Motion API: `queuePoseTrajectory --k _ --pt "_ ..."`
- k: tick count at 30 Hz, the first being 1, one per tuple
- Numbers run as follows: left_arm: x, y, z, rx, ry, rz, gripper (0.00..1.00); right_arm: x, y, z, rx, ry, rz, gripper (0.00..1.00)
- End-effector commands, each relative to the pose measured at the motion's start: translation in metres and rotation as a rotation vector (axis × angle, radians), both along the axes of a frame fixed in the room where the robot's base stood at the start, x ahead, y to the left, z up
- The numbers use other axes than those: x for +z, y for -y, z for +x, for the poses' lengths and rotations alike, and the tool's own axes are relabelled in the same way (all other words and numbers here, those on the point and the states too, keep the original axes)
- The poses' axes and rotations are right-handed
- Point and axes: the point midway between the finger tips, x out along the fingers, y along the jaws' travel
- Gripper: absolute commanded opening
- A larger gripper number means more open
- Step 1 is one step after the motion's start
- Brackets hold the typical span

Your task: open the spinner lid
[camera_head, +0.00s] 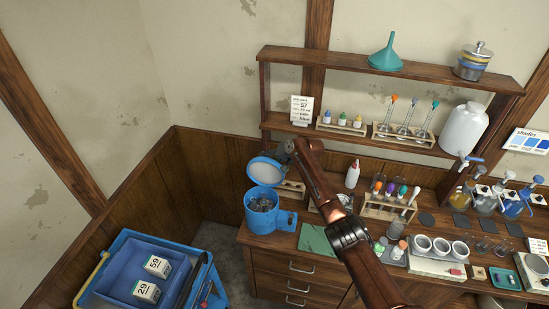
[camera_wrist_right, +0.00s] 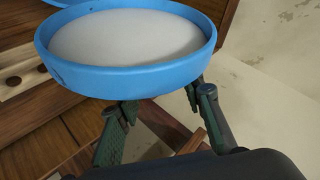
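The spinner is a blue round pot (camera_head: 258,219) with a side housing, on the left end of the wooden bench. Its mouth is uncovered and grey contents show inside. Its lid (camera_head: 265,172), a blue rim around a whitish disc, is raised and tilted above the back of the pot. In the right wrist view the lid (camera_wrist_right: 130,80) fills the upper part. My right gripper (camera_head: 284,152) is just beyond the lid's upper edge; its two fingers are apart with nothing visible between them. Whether a finger touches the rim is unclear. My left gripper is not in view.
A blue cart (camera_head: 125,300) with numbered white boxes stands at the lower left. A rack of coloured tubes (camera_head: 385,207), a white bottle (camera_head: 352,174) and a green sheet (camera_head: 316,240) are right of the spinner. The shelf (camera_head: 350,133) is behind my right arm.

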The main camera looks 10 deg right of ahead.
Motion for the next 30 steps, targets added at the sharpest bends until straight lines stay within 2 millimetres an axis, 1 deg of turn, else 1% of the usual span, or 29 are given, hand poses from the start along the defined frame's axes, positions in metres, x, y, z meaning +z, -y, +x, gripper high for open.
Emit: queuePoseTrajectory --k 4,8,15,21,25,30 --pt "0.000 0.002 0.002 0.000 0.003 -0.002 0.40 0.008 0.007 -0.006 0.000 0.003 0.000 0.35" --pt "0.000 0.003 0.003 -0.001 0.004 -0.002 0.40 0.018 0.017 -0.018 -0.002 0.002 -0.001 0.35" --pt "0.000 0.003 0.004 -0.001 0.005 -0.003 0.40 0.046 0.040 -0.043 -0.002 0.001 -0.002 0.35" --pt "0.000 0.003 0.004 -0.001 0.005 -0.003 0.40 0.065 0.054 -0.062 0.000 0.000 -0.002 0.35" --pt "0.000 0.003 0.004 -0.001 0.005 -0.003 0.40 0.070 0.059 -0.068 -0.001 -0.003 -0.002 0.35" --pt "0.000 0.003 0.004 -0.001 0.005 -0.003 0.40 0.073 0.061 -0.070 -0.001 -0.003 -0.002 0.35"
